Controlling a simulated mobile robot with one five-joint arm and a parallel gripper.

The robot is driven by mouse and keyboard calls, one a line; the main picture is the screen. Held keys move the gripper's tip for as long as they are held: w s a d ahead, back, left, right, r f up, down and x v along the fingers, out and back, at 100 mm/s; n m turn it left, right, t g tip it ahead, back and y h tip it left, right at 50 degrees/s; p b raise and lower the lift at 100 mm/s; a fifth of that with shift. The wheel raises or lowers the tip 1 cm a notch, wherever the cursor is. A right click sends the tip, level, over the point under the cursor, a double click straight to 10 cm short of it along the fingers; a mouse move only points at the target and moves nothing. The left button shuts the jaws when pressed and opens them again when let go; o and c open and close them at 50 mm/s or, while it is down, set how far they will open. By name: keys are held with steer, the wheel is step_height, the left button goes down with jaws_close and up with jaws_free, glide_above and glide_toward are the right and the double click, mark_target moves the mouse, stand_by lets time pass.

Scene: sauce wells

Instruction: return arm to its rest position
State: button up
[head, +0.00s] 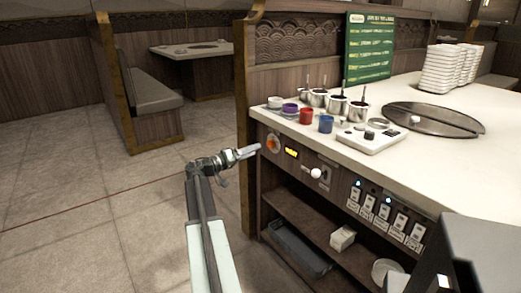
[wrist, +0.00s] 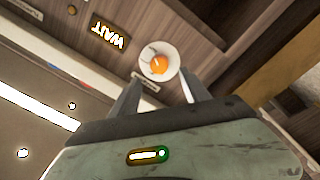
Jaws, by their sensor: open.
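My gripper (head: 257,149) is in front of the wooden counter front, near its left corner, in the head view. In the wrist view its two fingers (wrist: 158,98) stand apart with nothing between them. Beyond the fingertips is a round orange knob on a pale disc (wrist: 158,62); it also shows in the head view (head: 272,144). A lit sign reading WAIT (wrist: 109,37) is beside the knob; it also shows in the head view (head: 292,153). I cannot tell whether a fingertip touches the panel.
The white counter top (head: 420,170) carries several metal pots, a red cup (head: 306,116), a blue cup (head: 326,124) and stacked white plates (head: 450,67). Switches line the counter front. A grey tray (head: 298,250) is on the lower shelf. Open floor (head: 90,215) lies to the left.

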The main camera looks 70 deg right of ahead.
steer(key=shift+v, duration=0.85)
